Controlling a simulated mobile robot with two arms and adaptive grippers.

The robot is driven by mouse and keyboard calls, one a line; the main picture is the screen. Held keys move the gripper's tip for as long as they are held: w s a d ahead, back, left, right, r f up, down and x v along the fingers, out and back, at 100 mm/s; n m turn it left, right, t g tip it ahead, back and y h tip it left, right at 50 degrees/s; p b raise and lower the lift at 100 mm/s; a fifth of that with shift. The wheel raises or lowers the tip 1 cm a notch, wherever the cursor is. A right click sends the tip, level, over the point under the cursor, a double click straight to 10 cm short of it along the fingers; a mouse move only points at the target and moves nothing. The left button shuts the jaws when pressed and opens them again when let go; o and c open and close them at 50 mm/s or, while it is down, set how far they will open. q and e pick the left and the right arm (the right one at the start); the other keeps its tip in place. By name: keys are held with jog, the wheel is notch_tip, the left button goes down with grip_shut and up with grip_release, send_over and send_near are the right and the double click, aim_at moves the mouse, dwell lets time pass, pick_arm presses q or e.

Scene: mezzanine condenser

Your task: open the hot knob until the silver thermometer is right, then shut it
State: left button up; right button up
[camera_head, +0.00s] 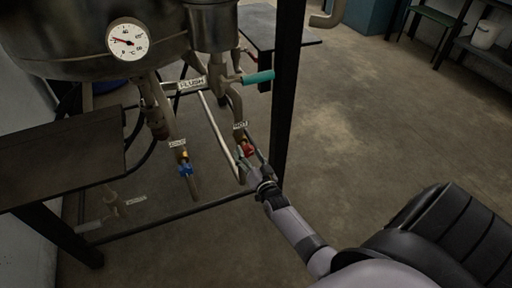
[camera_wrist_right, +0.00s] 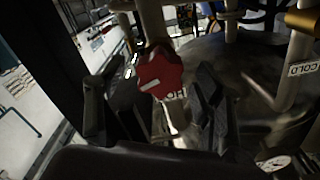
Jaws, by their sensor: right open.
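The red hot knob (camera_head: 248,149) sits below the HOT label on its pipe. In the right wrist view the knob (camera_wrist_right: 160,72) is large, with a white mark on its face. My right gripper (camera_head: 252,166) is at the knob. In the wrist view its open fingers (camera_wrist_right: 156,88) stand on either side of the knob; I cannot tell whether they touch it. My left gripper is not in view.
A blue cold knob (camera_head: 185,169) hangs left of the hot knob. A teal lever (camera_head: 258,77) by the FLUSH label sticks out above it. A black frame post (camera_head: 287,95) stands just right of the hot knob. The floor (camera_head: 370,120) at the right is clear.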

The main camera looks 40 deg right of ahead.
jog(key=v, duration=1)
dwell(7.0)
